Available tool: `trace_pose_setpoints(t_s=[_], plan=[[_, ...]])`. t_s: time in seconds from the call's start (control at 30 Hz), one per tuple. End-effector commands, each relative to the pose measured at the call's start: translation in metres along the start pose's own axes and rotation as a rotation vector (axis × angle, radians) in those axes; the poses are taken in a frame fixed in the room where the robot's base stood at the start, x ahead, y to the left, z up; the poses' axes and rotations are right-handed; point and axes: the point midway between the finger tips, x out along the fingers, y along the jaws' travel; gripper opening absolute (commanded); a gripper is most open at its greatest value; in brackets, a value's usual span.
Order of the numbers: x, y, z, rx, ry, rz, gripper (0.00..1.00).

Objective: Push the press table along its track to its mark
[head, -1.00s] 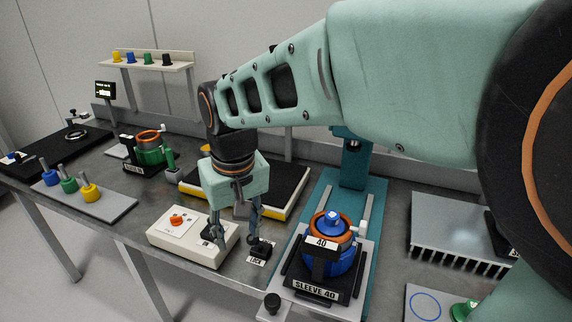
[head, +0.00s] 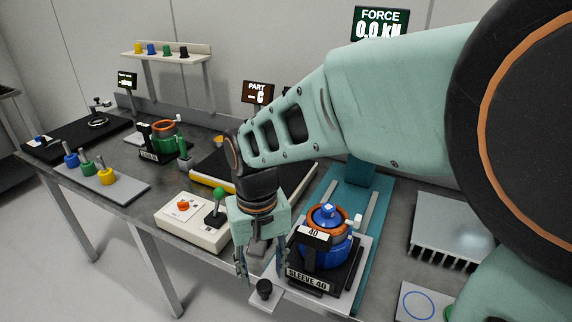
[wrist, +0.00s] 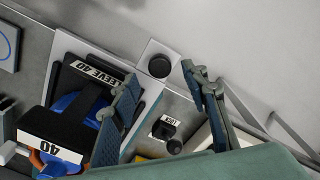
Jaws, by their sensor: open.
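The press table (head: 340,304) is a grey plate on a teal press base (head: 381,203) with pale rails. It carries a black holder labelled SLEEVE 40 with a blue and orange stator housing (head: 322,254). A black round knob (head: 264,289) stands on a tab at the table's front edge. My gripper (head: 262,270) is open and points down, close above the knob. In the wrist view the knob (wrist: 160,66) shows in the gap between the fingertips (wrist: 160,75); I cannot tell whether they touch it. The table's mark cannot be made out.
A cream control box (head: 190,222) with an orange knob and green-tipped lever stands left of my gripper. A black LOCK block (wrist: 164,128) sits beside the table. A finned metal block (head: 452,240) is at the right. The floor in front is clear.

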Motion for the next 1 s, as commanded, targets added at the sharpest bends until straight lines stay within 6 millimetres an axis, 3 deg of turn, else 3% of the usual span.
trace_pose_setpoints(t_s=[0.03, 0.23, 0.63, 1.0], plan=[[0.011, 0.0, 0.001, -0.001, -0.005, 0.001, 0.42], [0.037, 0.0, 0.001, -0.001, -0.002, 0.001, 0.42], [0.044, 0.0, 0.0, -0.001, 0.001, 0.0, 0.42], [0.044, 0.0, 0.0, -0.001, 0.001, 0.0, 0.02]])
